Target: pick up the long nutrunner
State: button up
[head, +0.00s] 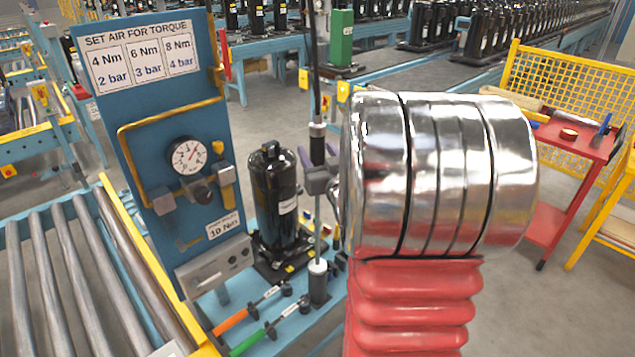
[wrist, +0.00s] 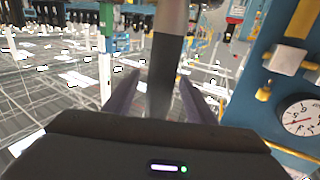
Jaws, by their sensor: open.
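The long nutrunner (head: 317,146) appears to be the upright black tool with pale collars that hangs on a dark cable, to the right of the black compressor (head: 272,195) in the head view. In the wrist view its dark shaft (wrist: 166,72) stands between my two fingers. My gripper (head: 322,181) is at about mid-height of the tool in the head view. In the wrist view my gripper (wrist: 160,85) is open, with a gap showing beside the shaft. My silver wrist and red sleeve cover part of the head view right of the tool.
A blue panel (head: 150,90) with a pressure gauge (head: 188,156) stands left of the compressor. Rollers (head: 70,270) are at left. A red table (head: 575,138) stands at right.

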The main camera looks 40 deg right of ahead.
jog(key=shift+c, duration=0.2)
grip_shut()
dwell(0.3)
dwell(0.7)
jog(key=shift+r, duration=0.2)
